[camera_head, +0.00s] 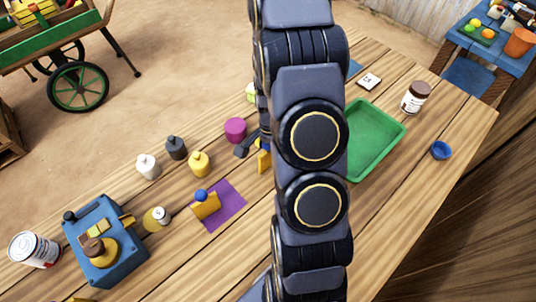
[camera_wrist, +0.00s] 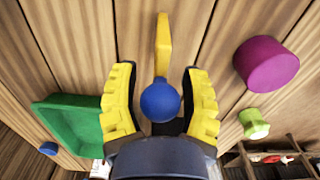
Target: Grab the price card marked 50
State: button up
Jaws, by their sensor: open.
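A thin yellow upright piece (camera_wrist: 163,42) with a blue ball knob (camera_wrist: 160,101) stands on the table below my gripper (camera_wrist: 160,75). The jaws are open, one finger on each side of the knob; contact cannot be told. In the head view, part of this yellow piece (camera_head: 264,162) shows beside my arm, which hides the rest. A similar yellow piece (camera_head: 206,206) with a blue knob stands on a purple mat (camera_head: 228,211). A small white card (camera_head: 369,81) with dark marks lies at the far side of the table. I cannot read a 50 on any of them.
A magenta cylinder (camera_wrist: 266,64) and a lime-green piece (camera_wrist: 253,124) stand on one side of my gripper. A green tray (camera_wrist: 70,120) lies on the other. Several small bottles, a blue box (camera_head: 107,240) and a brown-white jar (camera_head: 415,97) also stand on the table.

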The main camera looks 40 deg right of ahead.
jog(key=shift+f, duration=0.35)
grip_shut()
jog(key=shift+r, duration=0.1)
